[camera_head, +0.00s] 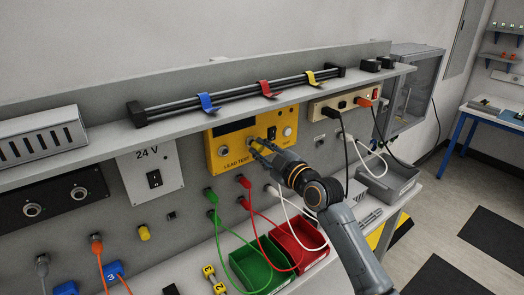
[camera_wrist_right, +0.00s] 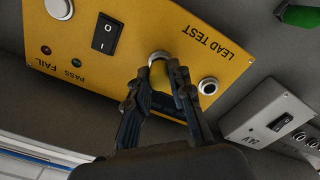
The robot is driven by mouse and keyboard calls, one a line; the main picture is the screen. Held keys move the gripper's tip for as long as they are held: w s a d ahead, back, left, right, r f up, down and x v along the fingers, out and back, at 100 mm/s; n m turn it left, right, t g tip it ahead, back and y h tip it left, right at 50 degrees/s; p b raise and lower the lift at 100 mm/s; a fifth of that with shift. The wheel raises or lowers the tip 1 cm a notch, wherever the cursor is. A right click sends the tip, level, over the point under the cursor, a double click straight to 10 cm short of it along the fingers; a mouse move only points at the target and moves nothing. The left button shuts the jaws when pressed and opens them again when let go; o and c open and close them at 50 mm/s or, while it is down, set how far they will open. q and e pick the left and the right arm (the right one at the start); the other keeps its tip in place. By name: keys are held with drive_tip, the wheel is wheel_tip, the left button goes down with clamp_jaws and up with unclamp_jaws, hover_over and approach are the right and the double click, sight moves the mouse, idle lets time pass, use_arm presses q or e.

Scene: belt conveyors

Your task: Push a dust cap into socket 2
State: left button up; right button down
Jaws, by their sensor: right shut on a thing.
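My right gripper (camera_head: 259,149) reaches up to the yellow LEAD TEST box (camera_head: 230,158). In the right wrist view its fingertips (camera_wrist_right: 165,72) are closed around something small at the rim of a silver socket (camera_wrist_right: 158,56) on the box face. The held thing is mostly hidden; a little yellow shows between the tips, and I cannot tell how deep it sits. A second silver socket (camera_wrist_right: 208,85) shows beside it, apart from the fingers. A yellow cap (camera_head: 144,232) sits on the lower wall panel. I cannot read which socket is number 2. My left gripper is not in view.
A shelf with a rail and blue, red and yellow clips (camera_head: 265,88) runs above the box. A 24 V panel (camera_head: 151,172) is to the left, a grey bin (camera_head: 390,187) to the right.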

idle(0.5)
drive_tip(key=shift+w+a+b, duration=0.35)
drive_tip(key=shift+w+b, duration=0.15)
drive_tip(key=shift+b, duration=0.15)
idle(0.4)
drive_tip(key=c, duration=1.1)
unclamp_jaws()
